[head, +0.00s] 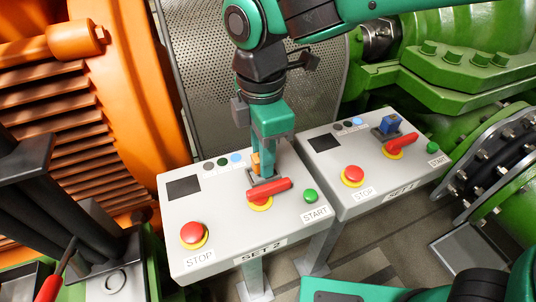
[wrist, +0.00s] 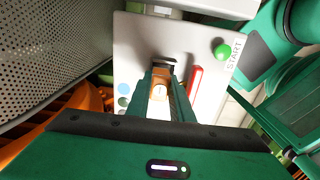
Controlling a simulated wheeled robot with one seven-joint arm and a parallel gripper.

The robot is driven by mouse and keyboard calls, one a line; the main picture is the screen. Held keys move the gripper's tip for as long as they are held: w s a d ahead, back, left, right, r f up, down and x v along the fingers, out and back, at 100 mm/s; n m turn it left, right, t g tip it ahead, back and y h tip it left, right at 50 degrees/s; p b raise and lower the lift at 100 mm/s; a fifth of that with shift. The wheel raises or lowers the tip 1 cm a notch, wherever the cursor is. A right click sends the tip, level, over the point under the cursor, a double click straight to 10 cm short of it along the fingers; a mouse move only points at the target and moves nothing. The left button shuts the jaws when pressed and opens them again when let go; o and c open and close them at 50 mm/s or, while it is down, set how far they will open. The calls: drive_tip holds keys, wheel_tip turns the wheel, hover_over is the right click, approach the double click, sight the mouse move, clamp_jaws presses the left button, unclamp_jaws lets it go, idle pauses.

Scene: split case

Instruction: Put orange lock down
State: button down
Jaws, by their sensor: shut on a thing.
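An orange lock (head: 256,163) is between the fingers of my gripper (head: 262,168), just above the SET 2 panel (head: 215,200). In the wrist view the lock (wrist: 159,90) shows between the two fingertips (wrist: 159,84), which are shut on it. A dark bracket (wrist: 166,62) on the panel lies right by the lock, behind the red switch handle (head: 268,189). I cannot tell whether the lock touches the bracket.
The SET 2 panel has a red STOP button (head: 193,234) and a green START button (head: 310,195). The SET 1 panel (head: 340,165) stands to the right with a blue lock (head: 389,124) by its red handle (head: 400,145). A perforated metal guard (head: 200,90) is behind.

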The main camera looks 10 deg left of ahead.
drive_tip(key=shift+f, duration=0.2)
drive_tip(key=shift+f, duration=0.35)
